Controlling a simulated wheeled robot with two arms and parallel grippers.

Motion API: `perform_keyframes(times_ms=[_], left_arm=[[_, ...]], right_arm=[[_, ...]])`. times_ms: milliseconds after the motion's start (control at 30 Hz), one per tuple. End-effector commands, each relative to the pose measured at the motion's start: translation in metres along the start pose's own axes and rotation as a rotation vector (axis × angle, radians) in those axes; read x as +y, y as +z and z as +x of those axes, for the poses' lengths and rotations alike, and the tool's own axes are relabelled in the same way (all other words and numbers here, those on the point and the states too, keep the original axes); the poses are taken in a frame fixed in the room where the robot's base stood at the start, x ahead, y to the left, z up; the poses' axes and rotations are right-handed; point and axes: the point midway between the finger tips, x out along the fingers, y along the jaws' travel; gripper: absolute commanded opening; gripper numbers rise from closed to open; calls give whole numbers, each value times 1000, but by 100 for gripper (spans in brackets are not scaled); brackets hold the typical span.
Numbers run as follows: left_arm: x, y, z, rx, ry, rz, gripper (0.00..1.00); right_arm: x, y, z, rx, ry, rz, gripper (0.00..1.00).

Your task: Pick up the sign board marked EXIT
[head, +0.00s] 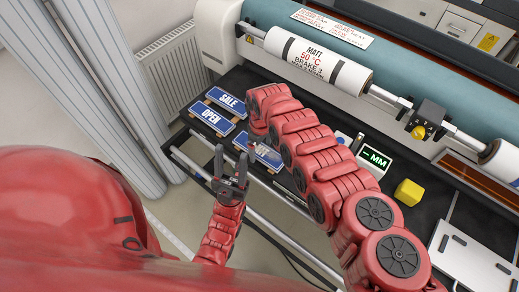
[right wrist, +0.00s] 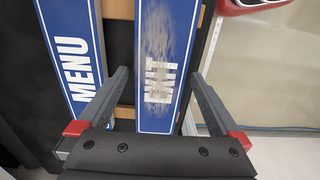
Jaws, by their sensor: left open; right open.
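The EXIT sign board (right wrist: 165,40) is blue with a white border and smudged white lettering. In the right wrist view it lies between the two fingers of my right gripper (right wrist: 158,78), which is open and holds nothing. In the head view a smudged blue board (head: 266,153), apparently the same one, lies at the table's front edge, partly covered by my right arm. My right fingers are not clear there. My left gripper (head: 231,160) is open and empty, in front of the table edge, left of that board.
A blue MENU board (right wrist: 76,65) lies left of EXIT in the wrist view. SALE (head: 230,99) and OPEN (head: 211,117) boards lie at the table's left. A yellow cube (head: 408,192) and a display (head: 374,158) stand right of my arm. A roller machine (head: 318,65) runs behind.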

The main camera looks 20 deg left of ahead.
Motion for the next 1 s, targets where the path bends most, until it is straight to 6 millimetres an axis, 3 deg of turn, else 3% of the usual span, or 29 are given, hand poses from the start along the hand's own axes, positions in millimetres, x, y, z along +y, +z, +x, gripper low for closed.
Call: perform_keyframes(times_ms=[167,600,1000], left_arm=[[0,0,0,0,0,0,50],[0,0,0,0,0,0,50],[0,0,-2,0,0,0,50]], right_arm=[[0,0,0,1,0,0,98],[0,0,-1,1,0,1,19],[1,-2,-5,2,1,2,17]])
